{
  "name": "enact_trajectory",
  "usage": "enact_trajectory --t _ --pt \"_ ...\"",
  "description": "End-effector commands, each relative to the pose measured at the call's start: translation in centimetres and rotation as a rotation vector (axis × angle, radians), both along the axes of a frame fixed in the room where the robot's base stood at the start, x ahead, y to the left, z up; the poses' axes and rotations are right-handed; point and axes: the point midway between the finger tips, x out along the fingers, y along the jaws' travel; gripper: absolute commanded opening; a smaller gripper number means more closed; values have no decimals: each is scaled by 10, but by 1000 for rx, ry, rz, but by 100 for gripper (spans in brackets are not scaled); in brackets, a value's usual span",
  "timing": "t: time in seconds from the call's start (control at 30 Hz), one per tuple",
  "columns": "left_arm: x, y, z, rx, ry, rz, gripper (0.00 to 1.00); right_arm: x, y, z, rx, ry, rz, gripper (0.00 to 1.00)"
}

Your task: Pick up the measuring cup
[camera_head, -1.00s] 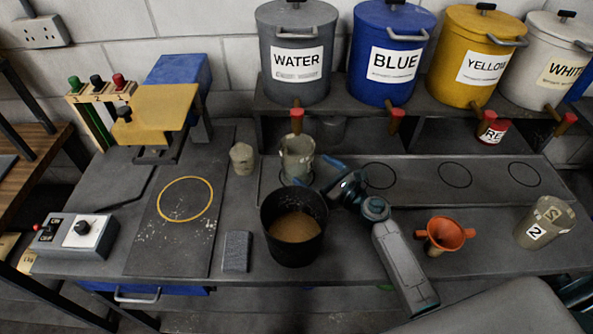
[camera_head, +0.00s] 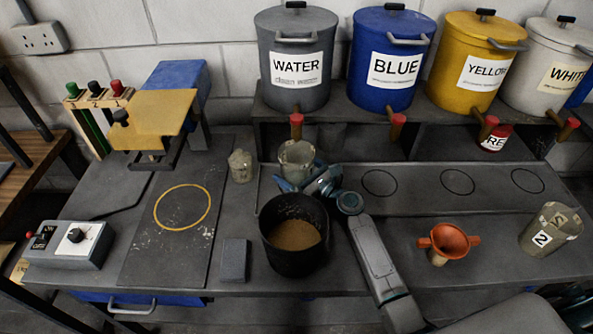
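A greyish, see-through measuring cup (camera_head: 297,156) stands upright under the water drum's tap at the back of the bench. My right gripper (camera_head: 304,182) is low at the cup's front, its blue fingers spread apart. I cannot tell whether they touch the cup. The lower part of the cup is partly hidden by the gripper and the black bucket. A similar cup marked 2 (camera_head: 548,230) stands tilted in the picture at the right. My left gripper is not in view.
A black bucket (camera_head: 266,238) with brown contents stands just in front of my gripper. A small beige container (camera_head: 240,166) is left of the cup. An orange funnel (camera_head: 449,241) is right of my arm. Drums of water (camera_head: 296,88), blue, yellow and white stand on a shelf behind.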

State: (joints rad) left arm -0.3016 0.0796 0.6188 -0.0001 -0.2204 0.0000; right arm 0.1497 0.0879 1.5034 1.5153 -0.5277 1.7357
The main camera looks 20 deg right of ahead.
Motion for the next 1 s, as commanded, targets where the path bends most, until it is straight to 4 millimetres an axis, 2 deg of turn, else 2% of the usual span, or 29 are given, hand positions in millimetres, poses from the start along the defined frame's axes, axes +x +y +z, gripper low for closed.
enact_trajectory --t 0.07,0.2,0.27,0.57,0.77,0.83,1.0 --pt "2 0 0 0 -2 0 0 0 0 0 0 0 0 96" --pt "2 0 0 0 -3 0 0 0 0 0 0 0 0 69" --pt "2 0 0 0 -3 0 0 0 0 0 0 0 0 59" --pt "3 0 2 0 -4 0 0 -1 -1 2 0 0 0 59" --pt "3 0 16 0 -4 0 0 -9 -6 15 -1 0 0 59" --pt "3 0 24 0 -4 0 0 -15 -8 22 -1 0 0 59" --pt "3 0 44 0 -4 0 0 -47 -27 40 -5 2 0 59"
